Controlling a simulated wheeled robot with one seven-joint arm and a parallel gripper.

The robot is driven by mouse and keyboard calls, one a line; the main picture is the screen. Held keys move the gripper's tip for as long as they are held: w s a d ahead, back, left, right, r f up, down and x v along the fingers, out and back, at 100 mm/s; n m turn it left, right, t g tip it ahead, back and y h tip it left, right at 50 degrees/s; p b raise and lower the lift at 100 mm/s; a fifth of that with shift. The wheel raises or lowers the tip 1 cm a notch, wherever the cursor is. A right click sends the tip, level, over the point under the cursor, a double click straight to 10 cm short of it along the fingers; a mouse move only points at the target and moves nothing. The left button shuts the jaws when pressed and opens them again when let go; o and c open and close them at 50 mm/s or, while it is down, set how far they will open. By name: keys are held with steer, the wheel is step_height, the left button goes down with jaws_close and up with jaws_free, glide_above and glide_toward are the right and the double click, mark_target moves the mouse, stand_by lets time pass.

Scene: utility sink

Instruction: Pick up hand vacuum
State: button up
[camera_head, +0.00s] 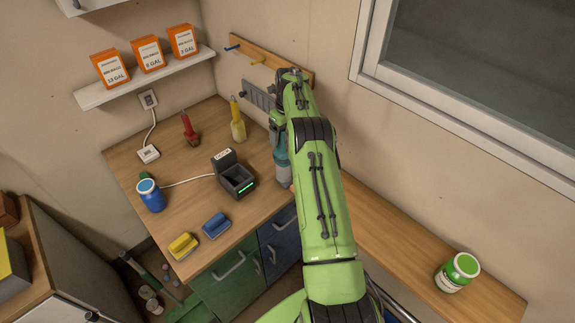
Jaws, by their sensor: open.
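A teal and grey upright object (282,165), which looks like the hand vacuum, is at the back right of the wooden counter. My green arm covers its right side, so its full shape is hidden. My gripper (279,122) is at the far end of the arm, at the top of this object. The gripper is open, but its fingers are small and partly hidden, and I cannot tell whether they touch the object. A black charging dock (236,181) with a green light stands to the left, with nothing seen in it.
The counter (185,187) also holds a red-handled tool (189,129), a yellow bottle (238,123), a blue jar (151,196), a yellow brush (183,246) and a blue brush (216,225). A wooden peg rail (270,60) is on the wall behind.

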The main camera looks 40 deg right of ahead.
steer(key=shift+s+d+f, duration=0.15)
steer(key=shift+d, duration=0.1)
steer(key=shift+w+a, duration=0.25)
steer(key=shift+c, duration=0.3)
steer(key=shift+w+a+f, duration=0.1)
steer(key=shift+w+a, duration=0.05)
steer(key=shift+a, duration=0.05)
steer(key=shift+c, duration=1.1)
steer(key=shift+s+d, duration=0.2)
steer(key=shift+d, duration=0.05)
steer(key=c, duration=0.7)
steer(key=shift+w+a, duration=0.1)
jaws_close()
